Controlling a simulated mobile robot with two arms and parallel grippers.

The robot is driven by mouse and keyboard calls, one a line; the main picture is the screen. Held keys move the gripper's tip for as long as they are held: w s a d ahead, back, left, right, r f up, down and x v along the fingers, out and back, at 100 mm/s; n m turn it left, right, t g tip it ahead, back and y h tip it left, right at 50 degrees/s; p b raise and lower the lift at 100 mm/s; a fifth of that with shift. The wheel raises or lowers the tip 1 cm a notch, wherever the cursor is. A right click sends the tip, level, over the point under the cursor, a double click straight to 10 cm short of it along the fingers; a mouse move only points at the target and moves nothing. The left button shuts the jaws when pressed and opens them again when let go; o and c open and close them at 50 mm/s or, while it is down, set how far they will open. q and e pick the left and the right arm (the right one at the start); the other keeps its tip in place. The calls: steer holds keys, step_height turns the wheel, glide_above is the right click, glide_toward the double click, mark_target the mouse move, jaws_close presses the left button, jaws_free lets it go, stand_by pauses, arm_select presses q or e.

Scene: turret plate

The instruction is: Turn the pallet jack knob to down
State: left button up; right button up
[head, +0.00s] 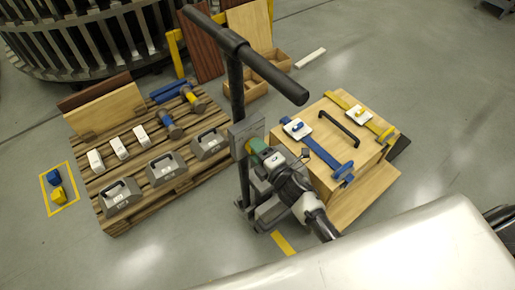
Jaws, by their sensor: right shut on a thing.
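The pallet jack (236,85) stands upright in the middle of the head view, a dark post with a long black handle bar (270,75) across its top. A grey plate (241,131) is fixed on the post. A green knob (255,146) sits at the plate's lower right. My right gripper (262,155) reaches in from the lower right and is shut on the green knob. The fingers cover part of the knob, so its pointing direction and any marks are hidden. My left gripper is not in view.
A wooden pallet (150,190) with grey weights, white blocks and hammers lies to the left. A wooden box (345,150) with a black handle and blue and yellow clamps stands close on the right. My pale body fills the bottom right. Grey floor (440,130) is clear at right.

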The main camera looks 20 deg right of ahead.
steer(key=shift+m, duration=0.6)
steer(key=o, duration=0.9)
steer(key=shift+o, duration=0.2)
steer(key=b+v, duration=0.1)
steer(key=v, duration=1)
steer(key=shift+w, duration=0.1)
